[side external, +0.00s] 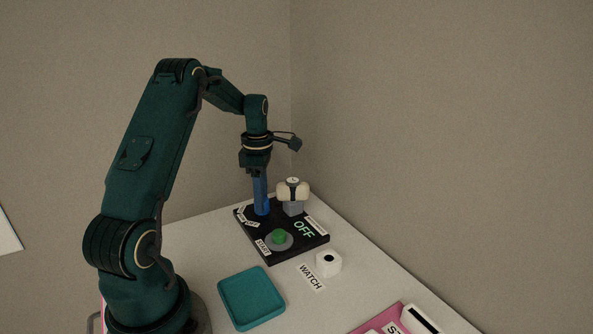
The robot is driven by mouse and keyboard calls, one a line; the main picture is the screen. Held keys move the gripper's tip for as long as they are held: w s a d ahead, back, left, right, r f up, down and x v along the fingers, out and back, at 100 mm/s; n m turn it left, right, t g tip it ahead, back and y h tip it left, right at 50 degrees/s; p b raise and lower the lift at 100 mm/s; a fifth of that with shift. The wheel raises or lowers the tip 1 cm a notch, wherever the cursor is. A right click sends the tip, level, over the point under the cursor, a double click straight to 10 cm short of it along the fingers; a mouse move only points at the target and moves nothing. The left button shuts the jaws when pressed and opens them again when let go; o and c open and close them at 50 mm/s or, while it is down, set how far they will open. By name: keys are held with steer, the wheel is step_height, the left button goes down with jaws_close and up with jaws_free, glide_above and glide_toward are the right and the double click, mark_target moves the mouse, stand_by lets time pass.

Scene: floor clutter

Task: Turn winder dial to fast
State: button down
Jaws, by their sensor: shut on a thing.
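The watch winder is a black board (268,250) near the far corner of the table, with a lit "OFF" sign, a green button (278,236) on a grey disc, and a cream cushion (292,189) on a grey post. Small white labels (249,222) lie by its left corner, too small to read surely. My gripper (262,211) points straight down at the board's back left, beside these labels. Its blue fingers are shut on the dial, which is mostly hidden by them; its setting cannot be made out.
A teal tray (223,297) lies in front of the winder. A white block with a black spot (329,263) stands by a "WATCH" label (311,277). A pink mat (378,326) with a white and black item lies at the front right. Walls rise close behind the table.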

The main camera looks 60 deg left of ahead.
steer(key=m, duration=0.4)
steer(key=shift+r+m, duration=0.1)
steer(key=shift+m, duration=1.9)
steer(key=shift+c, duration=2.2)
jaws_free()
steer(key=shift+r, duration=0.1)
steer(key=shift+r, duration=2.45)
